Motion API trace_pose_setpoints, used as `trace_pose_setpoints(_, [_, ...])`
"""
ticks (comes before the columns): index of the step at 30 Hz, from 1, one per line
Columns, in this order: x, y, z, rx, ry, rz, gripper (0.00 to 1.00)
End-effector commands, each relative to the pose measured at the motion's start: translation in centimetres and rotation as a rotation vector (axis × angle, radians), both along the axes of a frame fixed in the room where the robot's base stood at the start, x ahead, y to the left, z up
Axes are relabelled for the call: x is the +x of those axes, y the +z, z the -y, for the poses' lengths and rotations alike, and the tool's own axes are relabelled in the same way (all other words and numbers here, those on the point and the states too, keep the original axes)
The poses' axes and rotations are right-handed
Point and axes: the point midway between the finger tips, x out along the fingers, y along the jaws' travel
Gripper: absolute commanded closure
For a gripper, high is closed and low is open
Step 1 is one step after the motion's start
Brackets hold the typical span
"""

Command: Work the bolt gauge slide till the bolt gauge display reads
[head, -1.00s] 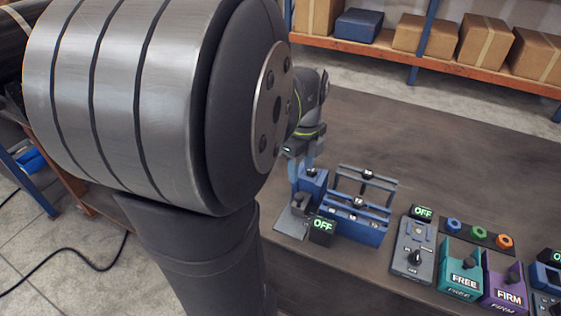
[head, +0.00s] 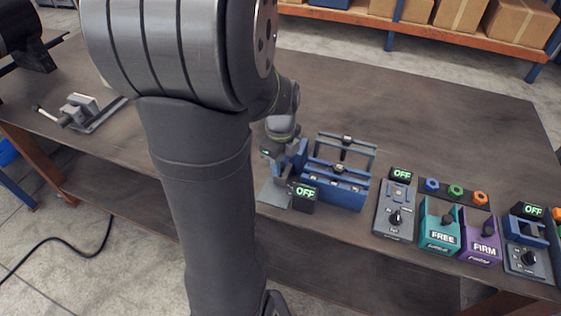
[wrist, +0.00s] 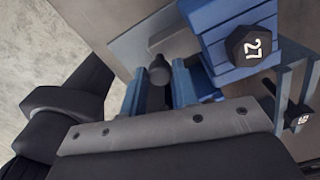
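The bolt gauge, which I take to be the grey plate (head: 273,193) with a blue block and a dark display (head: 303,196), stands near the table's front edge. The display reads OFF. In the wrist view a black hex bolt head marked 27 (wrist: 252,46) sits at the blue block (wrist: 212,38). A dark round knob (wrist: 159,71), seemingly the slide's, stands over the plate. My gripper (wrist: 160,82) is open, its blue fingers apart with the knob between or just beyond their tips. Contact with it cannot be told. In the head view my arm hides the fingertips.
A blue bolt rack (head: 345,195) with a raised grey rail stands close to the gauge's right. Further right are a grey dial box (head: 395,213) reading OFF, a teal FREE box (head: 439,235) and a purple FIRM box (head: 482,247). A vise (head: 85,111) stands far left.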

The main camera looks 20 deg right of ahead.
Motion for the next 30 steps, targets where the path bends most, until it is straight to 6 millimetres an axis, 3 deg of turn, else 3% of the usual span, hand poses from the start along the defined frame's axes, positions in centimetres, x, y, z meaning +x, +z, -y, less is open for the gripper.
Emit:
trace_pose_setpoints(1, [0.0, 0.0, 0.0, 0.0, 0.0, 0.0, 0.83])
trace_pose_setpoints(4, [0.0, 0.0, 0.0, 0.0, 0.0, 0.0, 1.0])
trace_pose_setpoints(23, [1.4, 0.0, 1.4, 0.0, -0.001, -0.001, 1.0])
trace_pose_setpoints(24, [1.4, 0.0, 1.4, 0.0, -0.001, -0.001, 0.71])
trace_pose_setpoints(27, [1.4, 0.0, 1.4, 0.0, -0.001, -0.001, 0.55])
trace_pose_setpoints(30, [1.4, 0.0, 1.4, 0.0, -0.001, 0.0, 0.55])
